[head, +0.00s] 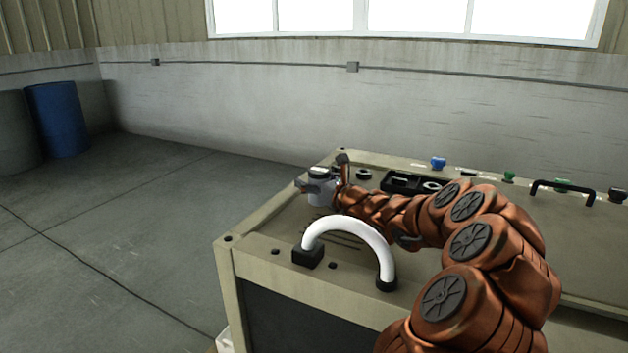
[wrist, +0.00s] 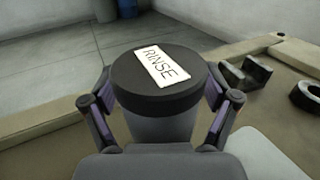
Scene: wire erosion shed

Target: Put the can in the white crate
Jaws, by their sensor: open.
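The can is a grey cylinder with a black lid and a white label reading "RINSE". In the wrist view the can (wrist: 150,85) stands between the two fingers of my gripper (wrist: 158,105). In the head view the can (head: 321,191) is near the far left edge of the bench top, with my gripper (head: 322,184) around it. The fingers are open, one on each side of the can; whether they touch it I cannot tell. A white thing (head: 224,342) is cut off at the bottom of the head view, beside the bench's foot; it may be the white crate.
A white arched handle (head: 345,233) rises from the bench top (head: 270,238) nearer the camera. A black tray (head: 403,183), small blue and green fittings and a black handle (head: 563,187) lie to the right. Floor left of the bench is clear up to a blue barrel (head: 57,120).

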